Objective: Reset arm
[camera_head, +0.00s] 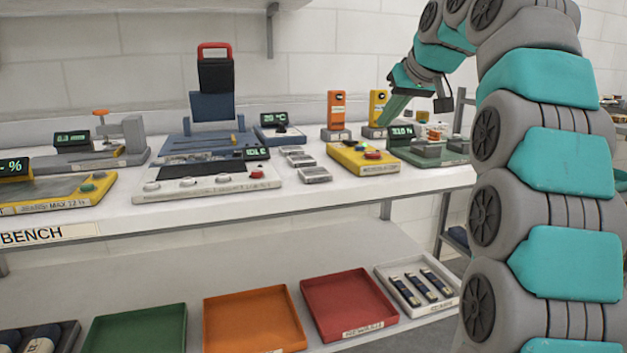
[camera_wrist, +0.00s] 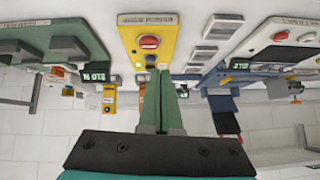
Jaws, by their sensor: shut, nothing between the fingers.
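My arm (camera_head: 567,158) rises along the right side of the head view and bends over to the left at the top. My gripper (camera_head: 384,121) hangs above the right part of the bench, pointing down and slightly left. Its green fingers are together with nothing between them. In the wrist view the gripper (camera_wrist: 160,74) shows the two fingers side by side. The yellow box with a red button (camera_head: 362,157) is near the gripper in the head view. This box (camera_wrist: 149,20) also shows upside down beyond the fingertips in the wrist view.
The white bench (camera_head: 330,193) carries several instruments, including a green device (camera_head: 428,150), a white control panel (camera_head: 205,180) and orange (camera_head: 336,108) and yellow upright units. The shelf below holds green (camera_head: 137,330), orange (camera_head: 253,318) and red (camera_head: 348,303) trays. Space above the bench's front edge is clear.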

